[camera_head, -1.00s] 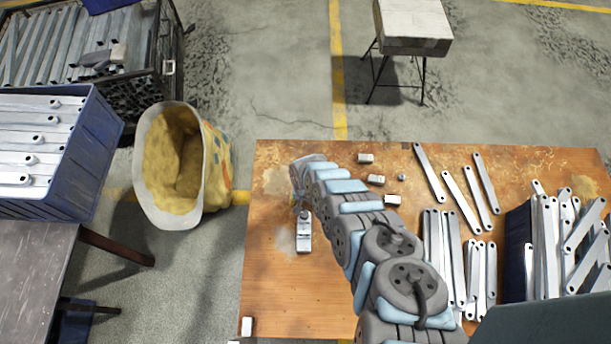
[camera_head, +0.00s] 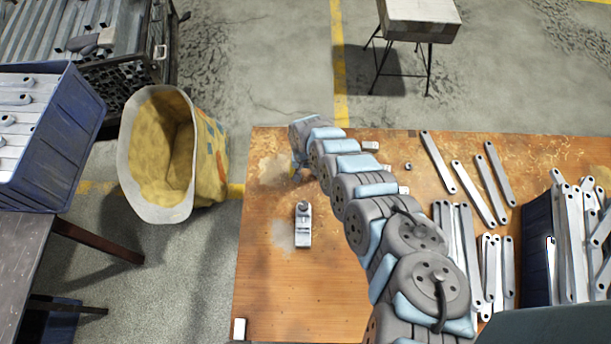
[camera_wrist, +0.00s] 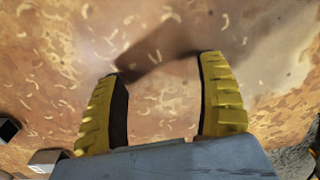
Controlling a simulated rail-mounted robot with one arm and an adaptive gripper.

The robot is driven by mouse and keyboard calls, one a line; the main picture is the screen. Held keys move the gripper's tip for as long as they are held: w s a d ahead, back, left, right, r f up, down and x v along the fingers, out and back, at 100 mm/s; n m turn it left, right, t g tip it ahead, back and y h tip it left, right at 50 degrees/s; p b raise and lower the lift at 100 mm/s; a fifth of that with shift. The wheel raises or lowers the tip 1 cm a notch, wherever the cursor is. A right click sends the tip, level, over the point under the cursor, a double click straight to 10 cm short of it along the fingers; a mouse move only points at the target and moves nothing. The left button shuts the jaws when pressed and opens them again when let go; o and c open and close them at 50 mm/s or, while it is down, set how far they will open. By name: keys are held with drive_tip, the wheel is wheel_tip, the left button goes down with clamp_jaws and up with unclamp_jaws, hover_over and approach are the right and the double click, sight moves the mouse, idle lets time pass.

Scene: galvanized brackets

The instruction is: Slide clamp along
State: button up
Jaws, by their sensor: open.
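A small grey metal piece (camera_head: 303,228) with a rounded, holed upper end lies on the wooden table; it looks like the clamp. My gripper (camera_head: 297,172) is beyond it, towards the table's far left edge, apart from it and mostly hidden by my wrist. In the wrist view my gripper (camera_wrist: 161,92) is open, its two yellow ridged fingers apart with only stained tabletop between them. The clamp cannot be made out for certain in the wrist view.
Several flat metal bars (camera_head: 438,162) and a blue bin (camera_head: 538,235) of bars are at right. Small blocks (camera_head: 370,146) lie beside my arm. A yellow sack (camera_head: 205,165) stands left of the table.

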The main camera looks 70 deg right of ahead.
wheel_tip(320, 180, up, 17)
drive_tip(key=p, duration=0.8)
drive_tip(key=w+r+t+p, duration=0.1)
drive_tip(key=w+t+p, duration=0.1)
drive_tip(key=w, duration=0.6)
drive_tip(key=shift+w+a+n+h, duration=0.3)
drive_tip(key=shift+w+a+h, duration=0.1)
drive_tip(key=shift+r, duration=0.1)
